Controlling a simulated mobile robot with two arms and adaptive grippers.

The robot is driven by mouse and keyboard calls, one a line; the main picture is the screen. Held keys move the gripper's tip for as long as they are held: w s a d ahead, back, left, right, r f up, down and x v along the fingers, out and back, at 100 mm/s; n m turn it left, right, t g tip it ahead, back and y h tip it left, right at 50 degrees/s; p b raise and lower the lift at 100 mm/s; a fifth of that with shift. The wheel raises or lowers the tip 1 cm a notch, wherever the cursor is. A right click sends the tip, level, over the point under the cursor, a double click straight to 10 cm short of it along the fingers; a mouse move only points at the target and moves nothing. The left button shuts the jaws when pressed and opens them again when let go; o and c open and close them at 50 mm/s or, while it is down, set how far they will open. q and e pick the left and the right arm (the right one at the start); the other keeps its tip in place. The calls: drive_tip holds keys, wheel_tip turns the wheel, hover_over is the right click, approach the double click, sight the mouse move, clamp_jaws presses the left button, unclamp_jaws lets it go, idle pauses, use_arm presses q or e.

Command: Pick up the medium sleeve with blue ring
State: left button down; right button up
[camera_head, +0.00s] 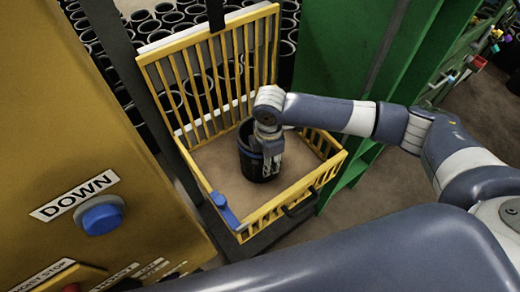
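A black sleeve (247,166) stands upright on the brown floor of a yellow-railed basket, with a thin blue line near its rim. My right gripper (271,168) points down at the sleeve's right side, its pale fingers overlapping the rim and the wall. The gripper hides part of the sleeve's opening and right side. I cannot tell whether the fingers are closed on the wall or only beside it. My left gripper is not in view.
The basket's yellow rails (205,75) surround the sleeve. Many black sleeves (170,20) are packed behind it. A yellow panel with a blue DOWN button (102,214) stands left. Green shelving (345,45) rises at right. The basket floor around the sleeve is clear.

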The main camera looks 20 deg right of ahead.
drive_tip(key=shift+f, duration=0.55)
clamp_jaws()
drive_tip(key=shift+r, duration=0.15)
